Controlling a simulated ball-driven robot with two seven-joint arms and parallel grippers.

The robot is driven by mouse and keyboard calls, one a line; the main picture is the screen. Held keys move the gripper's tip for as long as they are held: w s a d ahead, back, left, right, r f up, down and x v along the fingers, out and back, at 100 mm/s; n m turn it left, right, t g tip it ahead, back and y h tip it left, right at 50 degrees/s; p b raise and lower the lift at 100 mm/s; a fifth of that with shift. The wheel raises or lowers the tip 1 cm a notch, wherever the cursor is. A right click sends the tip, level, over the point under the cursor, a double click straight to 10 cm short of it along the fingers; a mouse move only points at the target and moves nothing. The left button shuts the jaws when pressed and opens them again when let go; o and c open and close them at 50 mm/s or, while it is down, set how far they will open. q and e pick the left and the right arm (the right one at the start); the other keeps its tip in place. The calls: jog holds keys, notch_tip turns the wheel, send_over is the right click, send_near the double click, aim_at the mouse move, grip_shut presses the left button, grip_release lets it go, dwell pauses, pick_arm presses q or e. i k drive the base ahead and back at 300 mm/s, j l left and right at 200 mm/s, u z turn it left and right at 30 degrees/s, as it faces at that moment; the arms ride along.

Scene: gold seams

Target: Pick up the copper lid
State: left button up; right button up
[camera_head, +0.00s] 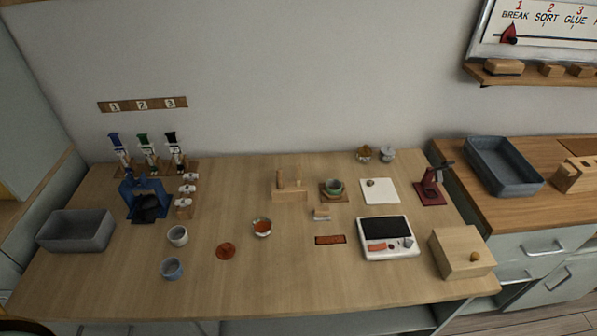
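A flat reddish-brown disc, which looks like the copper lid (225,251), lies on the wooden table (310,280), left of the middle and toward the front. Nothing covers it, and bare wood surrounds it. A small round bowl with orange-red contents (262,227) stands a little behind it to the right. A light grey cup (178,236) and a blue-grey cup (172,268) stand to its left. Neither of my grippers shows in the head view.
A grey bin (76,231) and a blue stand (143,201) are on the left. A white device with a dark panel (388,253) and a wooden box with a knob (461,252) are on the right. The table front between the cups and device is mostly clear.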

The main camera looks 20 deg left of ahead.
aim_at(226, 251)
jog(key=u, duration=1.35)
jog(key=j+z, duration=0.25)
jog(key=j, duration=0.15)
